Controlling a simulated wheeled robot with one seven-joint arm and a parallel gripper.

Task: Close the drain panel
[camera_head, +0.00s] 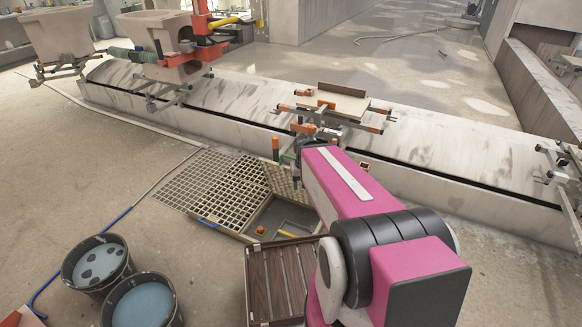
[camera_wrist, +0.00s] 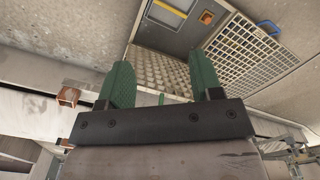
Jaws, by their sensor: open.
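A lattice drain panel (camera_head: 233,193) with a blue handle (camera_head: 207,221) lies at floor level, left of an open pit (camera_head: 286,219). I cannot tell whether it slides or is hinged. In the wrist view the panel (camera_wrist: 250,50) is at upper right, with the pit (camera_wrist: 172,32) to its left. Another tan grid (camera_wrist: 160,76) lies beyond my fingertips. My gripper (camera_wrist: 163,78) has two green fingers spread apart, with nothing held between them. It is apart from the blue handle. In the head view my pink arm mostly hides the gripper.
Two buckets of bluish liquid (camera_head: 97,262) (camera_head: 142,302) stand at front left. A brown slatted crate (camera_head: 277,280) stands just before the pit. A long low plinth (camera_head: 420,185) runs behind, carrying fixtures (camera_head: 340,104). Bare floor lies left of the panel.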

